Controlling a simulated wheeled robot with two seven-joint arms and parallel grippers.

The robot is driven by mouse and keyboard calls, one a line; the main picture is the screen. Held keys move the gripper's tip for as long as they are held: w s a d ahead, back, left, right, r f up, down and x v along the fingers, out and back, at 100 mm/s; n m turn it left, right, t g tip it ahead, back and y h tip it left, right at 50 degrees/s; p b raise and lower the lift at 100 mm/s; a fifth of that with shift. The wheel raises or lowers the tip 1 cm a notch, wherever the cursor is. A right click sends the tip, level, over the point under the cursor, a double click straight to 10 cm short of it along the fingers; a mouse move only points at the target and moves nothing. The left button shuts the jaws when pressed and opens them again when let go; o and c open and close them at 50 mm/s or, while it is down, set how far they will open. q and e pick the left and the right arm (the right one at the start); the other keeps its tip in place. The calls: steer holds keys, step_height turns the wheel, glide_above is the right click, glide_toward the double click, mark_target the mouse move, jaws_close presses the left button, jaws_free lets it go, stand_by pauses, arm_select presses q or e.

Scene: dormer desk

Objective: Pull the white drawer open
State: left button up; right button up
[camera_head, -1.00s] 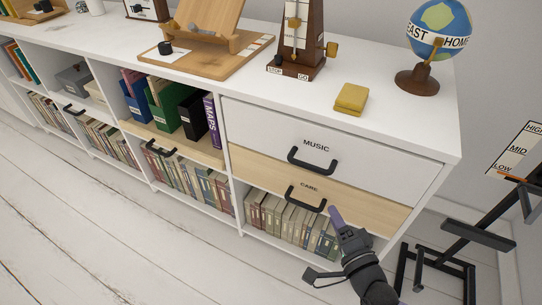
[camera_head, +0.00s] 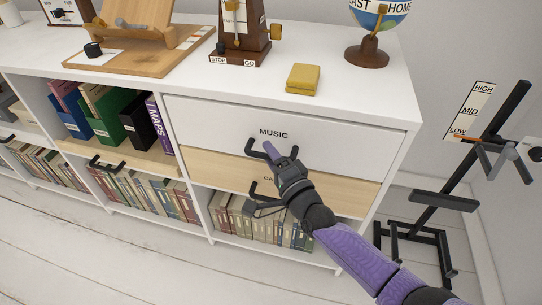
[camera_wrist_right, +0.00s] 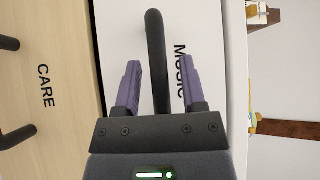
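The white drawer (camera_head: 345,142), labelled MUSIC, is shut at the top right of the white shelf unit. Its black bar handle (camera_head: 251,148) is partly hidden behind my right gripper (camera_head: 281,152). In the right wrist view the drawer front (camera_wrist_right: 203,45) shows behind the handle (camera_wrist_right: 156,50). There the handle runs between the two purple fingers of my right gripper (camera_wrist_right: 159,75), with a gap on each side. The right gripper is open. My left gripper is not in view.
A wooden CARE drawer (camera_head: 335,186) with a black handle lies directly below. Books (camera_head: 228,215) fill the shelf under it. A yellow block (camera_head: 303,79) and a globe (camera_head: 378,15) sit on the top. A black stand (camera_head: 440,200) is at the right.

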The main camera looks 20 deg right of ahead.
jaws_close()
stand_by(0.8)
stand_by(0.4)
